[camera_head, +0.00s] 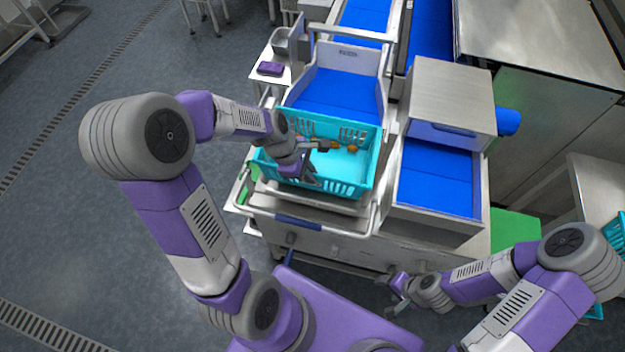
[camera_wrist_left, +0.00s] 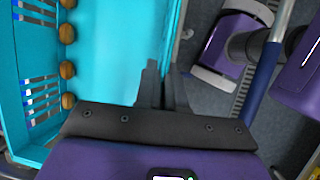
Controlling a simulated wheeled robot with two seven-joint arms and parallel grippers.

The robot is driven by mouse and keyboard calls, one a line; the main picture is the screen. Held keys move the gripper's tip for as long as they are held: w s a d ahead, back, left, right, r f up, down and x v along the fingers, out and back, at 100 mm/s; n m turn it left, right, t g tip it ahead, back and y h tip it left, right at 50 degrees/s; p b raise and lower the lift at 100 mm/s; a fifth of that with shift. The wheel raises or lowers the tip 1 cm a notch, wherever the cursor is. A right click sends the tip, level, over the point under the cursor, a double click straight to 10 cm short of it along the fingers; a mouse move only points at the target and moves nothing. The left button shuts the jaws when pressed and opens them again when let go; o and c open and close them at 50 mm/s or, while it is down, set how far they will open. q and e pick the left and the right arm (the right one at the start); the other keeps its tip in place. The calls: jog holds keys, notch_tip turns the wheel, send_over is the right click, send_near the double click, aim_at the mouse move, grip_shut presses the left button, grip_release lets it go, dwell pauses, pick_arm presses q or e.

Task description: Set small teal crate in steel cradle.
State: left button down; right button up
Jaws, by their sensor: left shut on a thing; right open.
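In the left wrist view the gripper (camera_wrist_left: 163,82) pinches the rim of the crate (camera_wrist_left: 110,50). Steel rails and a pale ledge (camera_head: 300,207), apparently the steel cradle, show below and around the crate. I cannot tell whether the crate rests on them. My right gripper (camera_head: 396,292) is open and empty, low at the right of the machine front.
A blue chute (camera_head: 335,95) with steel sides rises behind the crate. A steel housing (camera_head: 450,100) and a second blue chute (camera_head: 437,178) stand to its right. A small purple object (camera_head: 270,69) lies on a side shelf. Open floor (camera_head: 60,200) lies left.

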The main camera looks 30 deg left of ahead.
pick_arm(q)
notch_tip(320, 180, down, 5)
jog(key=shift+w+r+b, duration=0.1)
jog(key=shift+b, duration=0.6)
jog(key=c, duration=1.7)
grip_release()
jog(key=shift+f, duration=0.25)
jog(key=o, duration=0.5)
jog(key=shift+c, duration=0.2)
jog(key=shift+r, duration=0.1)
